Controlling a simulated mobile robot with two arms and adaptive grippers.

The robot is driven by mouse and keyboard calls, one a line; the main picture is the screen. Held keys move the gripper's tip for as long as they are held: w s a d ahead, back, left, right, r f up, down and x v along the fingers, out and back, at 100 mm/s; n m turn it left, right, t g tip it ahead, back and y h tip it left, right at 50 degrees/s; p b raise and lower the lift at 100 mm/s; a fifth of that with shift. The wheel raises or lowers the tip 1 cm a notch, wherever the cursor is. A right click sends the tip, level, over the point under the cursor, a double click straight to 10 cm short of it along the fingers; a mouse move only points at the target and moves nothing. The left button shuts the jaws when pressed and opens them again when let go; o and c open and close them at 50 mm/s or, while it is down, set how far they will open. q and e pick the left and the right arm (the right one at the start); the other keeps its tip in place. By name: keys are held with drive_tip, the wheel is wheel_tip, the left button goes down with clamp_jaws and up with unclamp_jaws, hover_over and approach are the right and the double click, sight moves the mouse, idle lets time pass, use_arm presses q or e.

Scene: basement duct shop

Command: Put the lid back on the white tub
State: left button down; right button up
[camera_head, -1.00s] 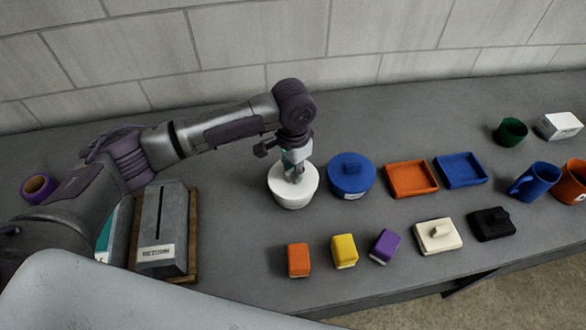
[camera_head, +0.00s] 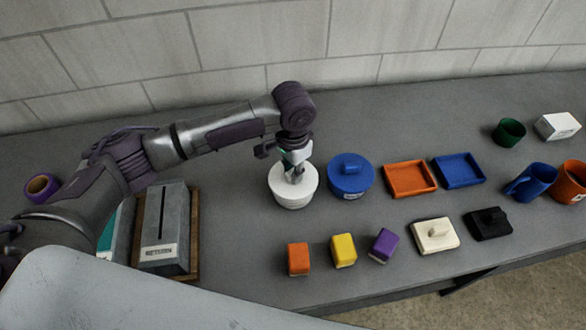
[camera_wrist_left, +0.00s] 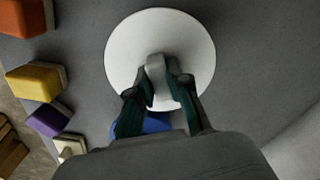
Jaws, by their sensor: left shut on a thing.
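The white tub (camera_head: 291,200) stands on the grey table, left of the blue lidded tub. A round white lid (camera_head: 308,179) lies over its top and looks level. The lid fills the middle of the left wrist view (camera_wrist_left: 190,45) and hides the tub below it. My left gripper (camera_head: 295,176) points down over the lid and is shut on the lid's knob (camera_wrist_left: 157,68). Whether the lid is fully seated on the rim cannot be told. My right gripper is not in view.
A blue lidded tub (camera_head: 351,175) stands close on the right. Orange (camera_head: 298,259), yellow (camera_head: 343,250) and purple (camera_head: 383,245) blocks stand in front. An orange tray (camera_head: 410,178) and a blue tray (camera_head: 460,170) lie farther right. A grey slotted box (camera_head: 162,225) stands at left.

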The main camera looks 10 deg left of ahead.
use_arm(q)
drive_tip(key=shift+f+p, duration=0.15)
drive_tip(key=shift+p, duration=0.9)
idle(1.0)
drive_tip(key=c, duration=0.5)
unclamp_jaws()
drive_tip(key=shift+c, duration=0.2)
drive_tip(key=shift+r+p, duration=3.5)
drive_tip(key=shift+p, duration=0.55)
